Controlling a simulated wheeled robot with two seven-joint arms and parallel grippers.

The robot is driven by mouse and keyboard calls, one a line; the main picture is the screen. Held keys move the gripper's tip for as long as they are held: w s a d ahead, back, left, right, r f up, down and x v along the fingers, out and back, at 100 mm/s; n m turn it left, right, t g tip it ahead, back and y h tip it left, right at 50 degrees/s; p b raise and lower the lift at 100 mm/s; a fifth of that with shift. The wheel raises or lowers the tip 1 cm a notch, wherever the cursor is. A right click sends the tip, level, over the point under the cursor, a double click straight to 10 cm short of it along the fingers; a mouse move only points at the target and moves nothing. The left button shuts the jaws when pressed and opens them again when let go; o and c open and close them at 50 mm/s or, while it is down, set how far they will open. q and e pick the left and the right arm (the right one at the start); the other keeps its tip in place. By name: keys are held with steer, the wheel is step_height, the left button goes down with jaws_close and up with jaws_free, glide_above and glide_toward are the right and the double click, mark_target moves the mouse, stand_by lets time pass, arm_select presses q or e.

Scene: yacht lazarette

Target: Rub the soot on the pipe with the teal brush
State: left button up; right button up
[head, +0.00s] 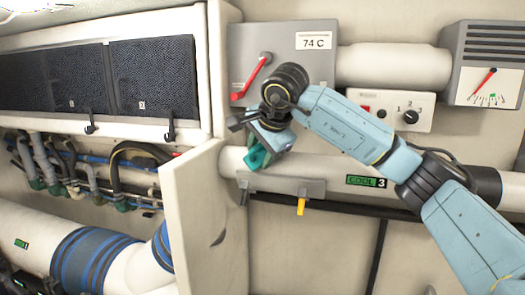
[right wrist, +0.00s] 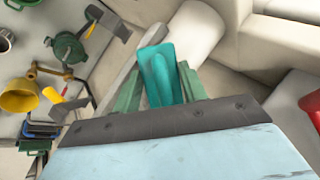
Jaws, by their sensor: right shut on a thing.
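The white pipe (head: 330,168) runs across the middle right of the head view, with a green "COOL 3" label on it. My right gripper (head: 266,150) is at the left part of this pipe. It is shut on the teal brush (head: 254,159), which overlaps the pipe in the picture; whether they touch is unclear. In the right wrist view the teal brush (right wrist: 160,75) sits between the green fingers, with a pale pipe-like cylinder (right wrist: 192,34) beyond it. No soot can be made out; the arm and brush cover part of the pipe. My left gripper is out of view.
A grey box (head: 300,85) with a red lever is above the pipe. A knob panel (head: 390,110) and a gauge (head: 487,65) are to the right. A grey bracket (head: 285,187) with a yellow tab is below the brush. A pale upright panel (head: 195,225) stands to the left.

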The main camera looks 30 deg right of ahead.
steer(key=shift+s+a+r+p, duration=0.25)
steer(key=shift+r+p, duration=0.1)
steer(key=shift+r, duration=0.2)
steer(key=r, duration=0.1)
steer(key=s+a+r+p, duration=0.1)
steer(key=s+a+r, duration=0.1)
steer(key=shift+a+r, duration=0.2)
steer(key=shift+r, duration=0.05)
steer(key=shift+r, duration=0.1)
steer(key=shift+s+a+r, duration=0.3)
steer(key=shift+a+r, duration=0.1)
steer(key=shift+r, duration=0.15)
steer(key=shift+s+a+r, duration=0.3)
steer(key=shift+a+r, duration=0.05)
steer(key=shift+r, duration=0.15)
steer(key=shift+g, duration=0.4)
steer(key=shift+w+d+f, duration=0.5)
steer(key=shift+d+f, duration=0.05)
steer(key=shift+f, duration=0.35)
steer(key=shift+w+d+f, duration=0.55)
steer(key=shift+d+f, duration=0.05)
steer(key=shift+f, duration=0.3)
steer(key=shift+w+d+f, duration=0.5)
steer(key=shift+d+f, duration=0.05)
steer(key=shift+f, duration=0.35)
